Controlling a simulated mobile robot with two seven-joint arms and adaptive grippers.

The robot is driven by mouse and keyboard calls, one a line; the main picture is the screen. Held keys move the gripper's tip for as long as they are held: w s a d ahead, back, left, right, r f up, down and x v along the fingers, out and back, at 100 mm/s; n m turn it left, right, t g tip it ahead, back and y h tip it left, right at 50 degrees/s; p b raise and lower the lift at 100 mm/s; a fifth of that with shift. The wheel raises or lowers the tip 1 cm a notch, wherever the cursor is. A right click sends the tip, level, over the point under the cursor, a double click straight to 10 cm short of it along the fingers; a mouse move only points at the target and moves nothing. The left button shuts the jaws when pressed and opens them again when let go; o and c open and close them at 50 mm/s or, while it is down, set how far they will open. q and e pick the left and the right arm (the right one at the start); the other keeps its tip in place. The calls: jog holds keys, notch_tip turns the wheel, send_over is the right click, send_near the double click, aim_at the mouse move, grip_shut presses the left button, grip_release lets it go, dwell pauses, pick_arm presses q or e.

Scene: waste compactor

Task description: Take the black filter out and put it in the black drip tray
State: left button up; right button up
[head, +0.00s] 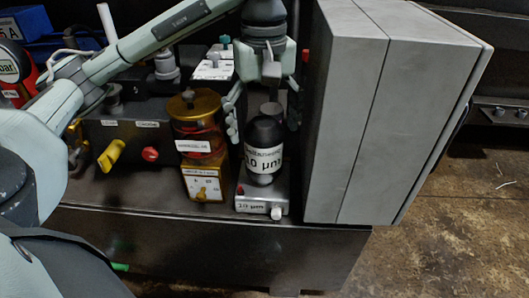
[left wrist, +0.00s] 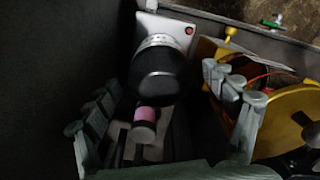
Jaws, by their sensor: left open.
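The black filter (head: 265,150) is a dark, round-shouldered bottle shape with a white "10 µm" label. It stands upright on a small grey base (head: 250,205) at the cabinet's front. My left gripper (head: 264,122) points down at the filter's top, with open fingers left and right of it. In the left wrist view, the filter (left wrist: 160,68) shows beyond the gap between the open fingers (left wrist: 168,105). I cannot tell if they touch it. I cannot make out the black drip tray. My right gripper is not in view.
A yellow canister unit (head: 196,125) stands close left of the filter. A tall grey box (head: 385,110) rises close on the right. A pink-and-black cylinder (left wrist: 145,125) is near the fingers. A yellow handle (head: 111,154) and red knob (head: 150,154) are further left.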

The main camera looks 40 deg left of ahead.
pick_arm(q)
jog(key=m, duration=0.4)
jog(key=shift+a+m+b, duration=0.25)
jog(key=shift+m+b, duration=0.05)
jog(key=shift+b, duration=0.05)
jog(key=m, duration=0.5)
jog(key=shift+w+d+m, duration=0.1)
jog(key=shift+m, duration=0.2)
jog(key=shift+c, duration=0.2)
jog(key=c, duration=1.2)
jog(key=n, duration=0.5)
jog(key=n, duration=0.3)
jog(key=shift+r+p, duration=0.1)
jog(key=shift+p, duration=0.2)
jog(key=n, duration=0.2)
jog(key=shift+n, duration=0.3)
